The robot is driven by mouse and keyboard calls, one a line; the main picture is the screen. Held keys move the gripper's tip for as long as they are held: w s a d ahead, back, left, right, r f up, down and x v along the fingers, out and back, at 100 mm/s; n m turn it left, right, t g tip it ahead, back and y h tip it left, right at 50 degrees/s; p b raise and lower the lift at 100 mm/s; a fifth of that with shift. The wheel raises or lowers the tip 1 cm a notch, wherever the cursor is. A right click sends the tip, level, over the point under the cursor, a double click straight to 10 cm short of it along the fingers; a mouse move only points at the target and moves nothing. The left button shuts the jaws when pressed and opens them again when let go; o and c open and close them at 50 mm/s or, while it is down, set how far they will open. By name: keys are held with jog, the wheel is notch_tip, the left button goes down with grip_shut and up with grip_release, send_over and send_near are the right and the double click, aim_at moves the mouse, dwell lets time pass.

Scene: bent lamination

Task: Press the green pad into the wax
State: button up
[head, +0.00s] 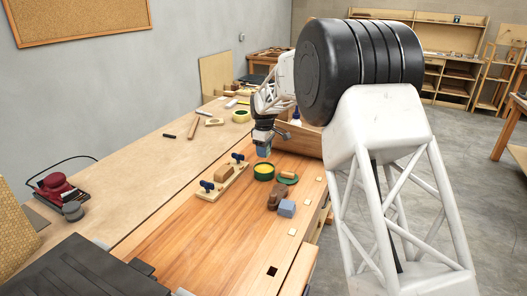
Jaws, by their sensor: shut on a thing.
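My gripper (264,138) is at the far part of the wooden bench, pointing down. It is shut on a small blue thing (263,151), held just behind and above a round green tin (264,178). The tin is open and has a yellow filling, the wax (264,169). Right of the tin lies a flat green disc (287,182) with a tan piece on top. I cannot tell whether this disc is the green pad or a lid. The underside of the held thing is too small to make out.
Left of the tin is a wooden board with blue knobs (222,179). A brown wooden tool (277,196) and a blue-grey block (287,208) stand in front. The near benchtop (215,240) is clear.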

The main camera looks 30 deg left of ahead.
aim_at(264, 170)
jog(key=shift+f, duration=0.15)
jog(key=shift+f, duration=2.85)
jog(key=shift+f, duration=0.65)
dwell(1.1)
jog(key=shift+r, duration=3.55)
jog(key=shift+d, duration=0.15)
